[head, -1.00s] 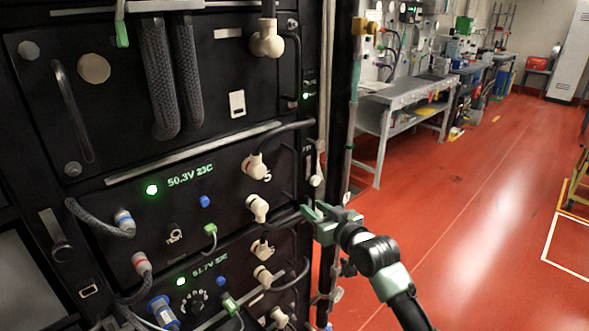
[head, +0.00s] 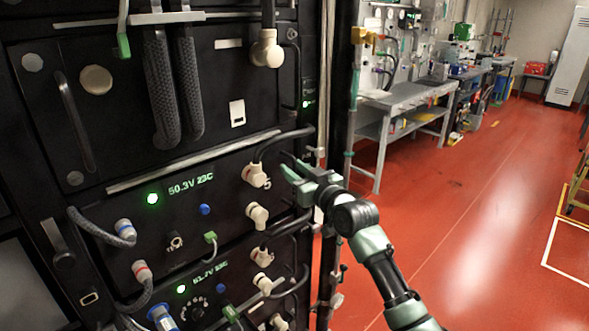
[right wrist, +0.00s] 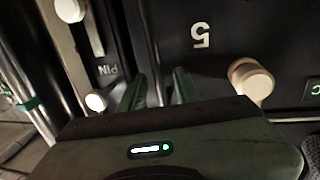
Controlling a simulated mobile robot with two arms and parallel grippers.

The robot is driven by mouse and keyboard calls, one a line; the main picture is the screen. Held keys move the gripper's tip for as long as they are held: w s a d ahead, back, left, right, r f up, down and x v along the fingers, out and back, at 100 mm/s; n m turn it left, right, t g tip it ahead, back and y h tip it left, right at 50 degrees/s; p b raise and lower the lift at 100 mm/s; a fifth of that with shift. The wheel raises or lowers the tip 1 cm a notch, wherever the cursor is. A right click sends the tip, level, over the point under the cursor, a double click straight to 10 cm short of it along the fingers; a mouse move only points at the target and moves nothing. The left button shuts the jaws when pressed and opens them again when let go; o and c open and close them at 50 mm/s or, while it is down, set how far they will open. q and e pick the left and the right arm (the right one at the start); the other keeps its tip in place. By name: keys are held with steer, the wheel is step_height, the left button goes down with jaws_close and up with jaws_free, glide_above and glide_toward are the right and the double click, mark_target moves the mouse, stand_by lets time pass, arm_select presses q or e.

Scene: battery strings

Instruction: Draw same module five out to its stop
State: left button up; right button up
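Module five (head: 105,211) is a black-fronted unit in the rack, with a green lamp, a "50.3V 23C" readout and a "5" near its right end. The 5 (right wrist: 201,36) shows upside down in the right wrist view, beside a cream connector (right wrist: 250,80). My right gripper (head: 290,170) is at the module's right end, just right of the 5. In the right wrist view its two green fingers (right wrist: 160,90) stand apart, pointing at the dark front. My left gripper is out of view.
Cream connectors (head: 257,215) and cables stick out beside the gripper. Another module (head: 200,308), reading 51.7V, sits directly below. A round cream knob (right wrist: 96,102) by a "PIN" label is close to the fingers. Open red floor (head: 460,220) lies to the right, with workbenches (head: 405,98) behind.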

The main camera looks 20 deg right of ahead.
jaws_close()
stand_by(1.4)
